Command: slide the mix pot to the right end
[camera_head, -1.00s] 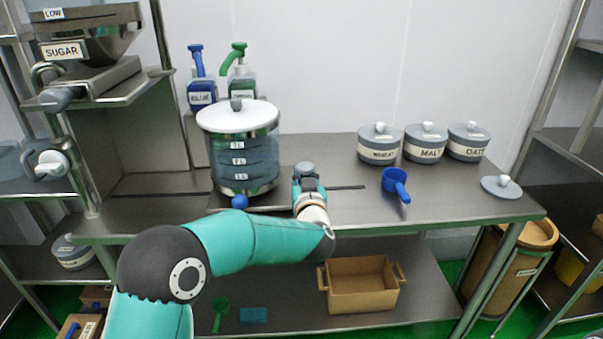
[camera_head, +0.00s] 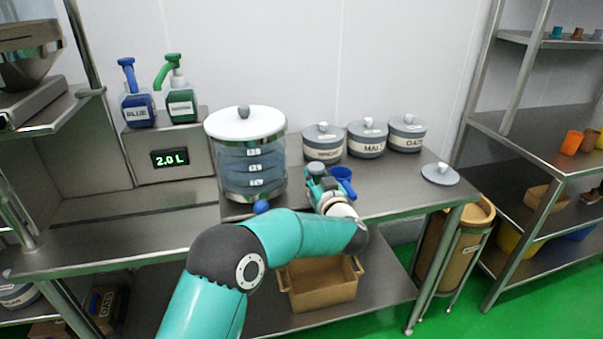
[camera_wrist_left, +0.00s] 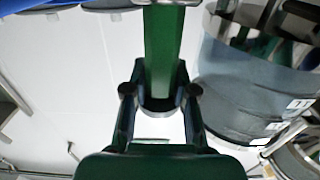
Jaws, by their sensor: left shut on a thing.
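The mix pot (camera_head: 240,180) is a clear round vessel with a white lid, grey knob and blue tap. It stands upright on the steel counter (camera_head: 120,230), just right of the 2.0 L display. My left gripper (camera_head: 317,178) is at the pot's right side. In the left wrist view, my left gripper (camera_wrist_left: 160,103) is shut on a green bar (camera_wrist_left: 164,50), which seems to be the pot's handle; its join is not clear. The pot (camera_wrist_left: 235,85) fills the right of that view. My right gripper is not in view.
A blue scoop (camera_head: 346,177) is close to the right of my left gripper. Several grey canisters, such as the malt one (camera_head: 367,142), stand at the back. A loose lid (camera_head: 440,176) lies near the counter's right end. Bare counter (camera_head: 390,183) shows between scoop and lid.

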